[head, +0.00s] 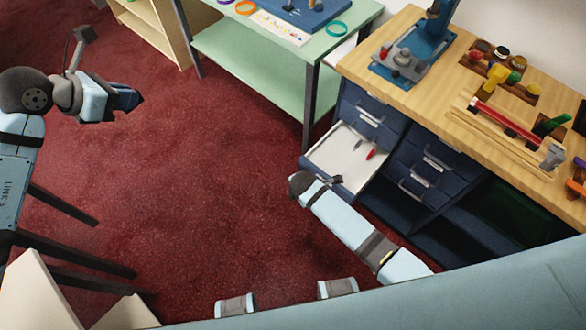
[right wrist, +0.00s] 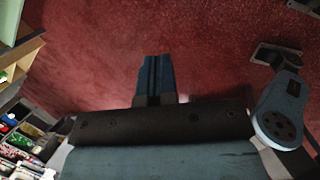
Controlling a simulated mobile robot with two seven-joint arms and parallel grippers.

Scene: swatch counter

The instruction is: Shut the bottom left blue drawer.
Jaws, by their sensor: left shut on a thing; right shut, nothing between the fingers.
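The bottom left blue drawer (head: 340,152) is pulled out from the bench cabinet in the head view. Its white inside shows, with a red-handled tool and another small tool in it. My right arm reaches up to the drawer's front corner and covers part of it; I cannot tell whether they touch. My left gripper (head: 129,98) is shut over the carpet at the left, well away from the drawer. What it holds is too dark to make out. My right gripper (right wrist: 157,65) is shut and empty in the right wrist view, with carpet beyond; it is hidden in the head view.
Shut blue drawers (head: 428,165) sit right of the open one. The wooden bench top (head: 440,85) carries a blue press and tools. A green table (head: 250,62) stands behind, left of the cabinet. Red carpet (head: 210,180) is clear in the middle. Paint bottles (right wrist: 22,140) show in the right wrist view.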

